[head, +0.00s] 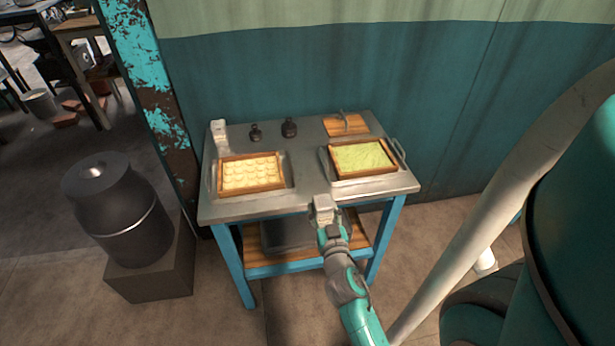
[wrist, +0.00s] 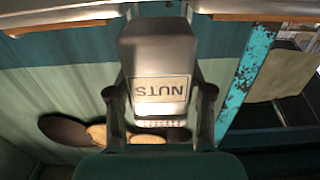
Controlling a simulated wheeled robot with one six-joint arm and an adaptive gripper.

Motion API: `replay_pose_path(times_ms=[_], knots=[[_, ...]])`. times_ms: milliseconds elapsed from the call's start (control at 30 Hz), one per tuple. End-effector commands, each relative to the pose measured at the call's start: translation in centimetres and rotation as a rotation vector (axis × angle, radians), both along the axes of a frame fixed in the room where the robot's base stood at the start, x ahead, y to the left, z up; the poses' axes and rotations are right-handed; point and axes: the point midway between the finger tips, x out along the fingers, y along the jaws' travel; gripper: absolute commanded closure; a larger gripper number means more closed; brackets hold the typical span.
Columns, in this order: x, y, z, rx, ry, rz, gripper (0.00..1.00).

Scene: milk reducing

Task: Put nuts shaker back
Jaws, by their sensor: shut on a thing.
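The nuts shaker (wrist: 158,52) fills the middle of the wrist view, with its pale label reading NUTS upside down. My gripper (wrist: 159,108) is shut on it, one finger on each side. In the head view the shaker (head: 322,202) is a small pale block at the tip of my gripper (head: 325,222), in front of the table's near edge. I cannot tell its exact height against the table (head: 305,190). A similar pale container (head: 219,131) stands at the table's back left corner.
A tray (head: 213,178) with a wooden frame of pale round pieces is at left. A tray (head: 401,154) with a wooden frame of green filling is at right. Two dark bottles (head: 256,134) (head: 289,128) and a wooden board (head: 357,124) stand behind. Bare metal lies between the trays.

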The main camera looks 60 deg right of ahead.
Motion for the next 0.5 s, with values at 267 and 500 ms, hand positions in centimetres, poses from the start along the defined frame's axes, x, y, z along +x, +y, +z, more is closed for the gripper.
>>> replay_pose_path(times_ms=[267, 500], knots=[[3.8, -4.5, 0.2, -0.002, -0.003, -0.001, 0.89], [6.7, -8.0, 0.3, -0.004, -0.003, -0.001, 0.89]])
